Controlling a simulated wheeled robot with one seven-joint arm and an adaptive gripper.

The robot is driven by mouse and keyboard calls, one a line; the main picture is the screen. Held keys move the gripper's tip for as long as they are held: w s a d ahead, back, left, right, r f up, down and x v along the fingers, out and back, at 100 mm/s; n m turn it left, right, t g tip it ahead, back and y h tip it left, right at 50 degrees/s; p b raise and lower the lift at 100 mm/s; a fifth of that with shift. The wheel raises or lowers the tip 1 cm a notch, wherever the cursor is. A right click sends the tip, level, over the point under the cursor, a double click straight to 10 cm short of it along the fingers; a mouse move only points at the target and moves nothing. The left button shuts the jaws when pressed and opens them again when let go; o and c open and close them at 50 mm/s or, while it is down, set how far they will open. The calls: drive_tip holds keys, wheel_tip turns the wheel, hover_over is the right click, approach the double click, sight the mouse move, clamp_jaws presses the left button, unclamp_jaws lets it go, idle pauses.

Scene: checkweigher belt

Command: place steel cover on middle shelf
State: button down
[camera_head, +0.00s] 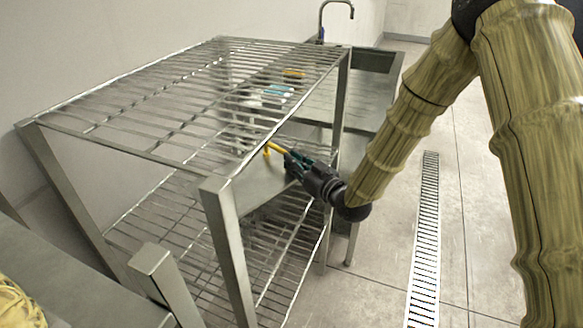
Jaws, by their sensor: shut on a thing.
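My gripper (288,157) is at the open right side of the wire rack, below the top shelf level. It is shut at a yellow handle-like piece (271,148). A flat grey steel panel (262,183), which looks like the steel cover, lies just below and left of the gripper. The top shelf partly hides it, and I cannot tell whether it rests on the middle shelf (150,207) or is held above it. The middle shelf's wires show through and under the top shelf.
The rack's top wire shelf (150,115) is bare, and its front post (228,250) stands left of my gripper. Several small white, teal and yellow items (279,90) show through the top wires. A steel sink (373,60) stands behind. Floor with a drain grate (427,230) is clear at right.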

drive_tip(key=shift+x, duration=0.8)
drive_tip(key=shift+w+d+f+p, duration=0.1)
drive_tip(key=shift+f+p, duration=0.35)
drive_tip(key=shift+f, duration=1.3)
drive_tip(key=c, duration=1.5)
unclamp_jaws()
drive_tip(key=shift+o, duration=0.2)
drive_tip(key=b+v, duration=0.2)
drive_tip(key=v, duration=1)
